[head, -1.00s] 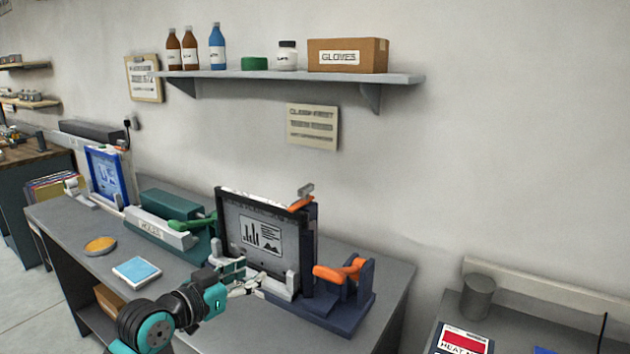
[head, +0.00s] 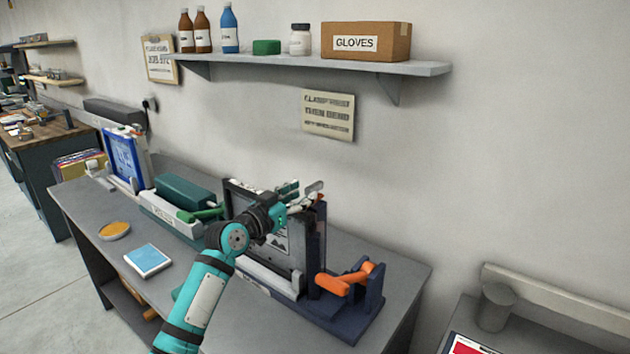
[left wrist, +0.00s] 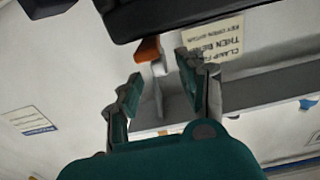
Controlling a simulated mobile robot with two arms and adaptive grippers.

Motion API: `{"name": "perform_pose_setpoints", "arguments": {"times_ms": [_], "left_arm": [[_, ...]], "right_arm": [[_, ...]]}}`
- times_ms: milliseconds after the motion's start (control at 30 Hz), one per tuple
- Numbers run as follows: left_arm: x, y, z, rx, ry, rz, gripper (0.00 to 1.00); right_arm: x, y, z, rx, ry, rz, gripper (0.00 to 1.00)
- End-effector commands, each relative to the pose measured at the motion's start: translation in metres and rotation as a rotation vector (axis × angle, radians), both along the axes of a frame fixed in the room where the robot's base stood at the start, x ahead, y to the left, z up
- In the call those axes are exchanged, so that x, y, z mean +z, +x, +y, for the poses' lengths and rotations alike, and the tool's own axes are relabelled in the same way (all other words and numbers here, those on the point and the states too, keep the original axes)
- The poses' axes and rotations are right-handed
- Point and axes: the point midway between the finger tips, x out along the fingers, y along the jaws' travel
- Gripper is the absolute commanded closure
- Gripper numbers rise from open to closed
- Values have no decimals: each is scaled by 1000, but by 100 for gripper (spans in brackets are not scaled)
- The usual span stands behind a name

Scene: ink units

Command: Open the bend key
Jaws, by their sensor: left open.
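What looks like the bend key, a small grey tab with an orange part (left wrist: 148,50), sits at the top of the dark blue bending machine (head: 350,322). In the head view my left gripper (head: 302,196) is at this top corner and mostly hides the key. In the left wrist view the open left gripper (left wrist: 158,78) has a finger to each side of the grey tab; contact cannot be told. A black-framed panel (head: 236,200) stands upright in the machine, partly behind my arm. The orange lever (head: 345,283) is at the machine's right. My right gripper is out of view.
A green machine (head: 184,194) and a blue-framed panel (head: 124,160) stand to the left on the grey bench (head: 92,208). A light blue pad (head: 148,259) and an orange disc (head: 114,230) lie in front. A shelf (head: 430,68) and sign (head: 328,114) are on the wall.

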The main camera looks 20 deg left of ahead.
Motion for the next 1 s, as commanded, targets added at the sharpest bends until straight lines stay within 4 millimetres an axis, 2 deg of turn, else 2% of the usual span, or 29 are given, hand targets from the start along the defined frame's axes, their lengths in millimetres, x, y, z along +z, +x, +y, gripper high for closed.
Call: {"name": "perform_pose_setpoints", "arguments": {"times_ms": [33,167,400,567,733,1000], "left_arm": [[4,11,-5,-2,-4,1,60],[2,32,-12,-1,-2,2,60],[0,52,-19,-1,0,0,60],[0,54,-20,0,1,0,60],[0,54,-20,0,1,0,60],[0,54,-20,0,1,0,94]], "right_arm": [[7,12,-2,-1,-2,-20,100],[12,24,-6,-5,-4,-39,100],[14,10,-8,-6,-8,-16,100],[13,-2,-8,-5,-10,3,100],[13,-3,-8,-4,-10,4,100],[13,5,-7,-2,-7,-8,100]]}}
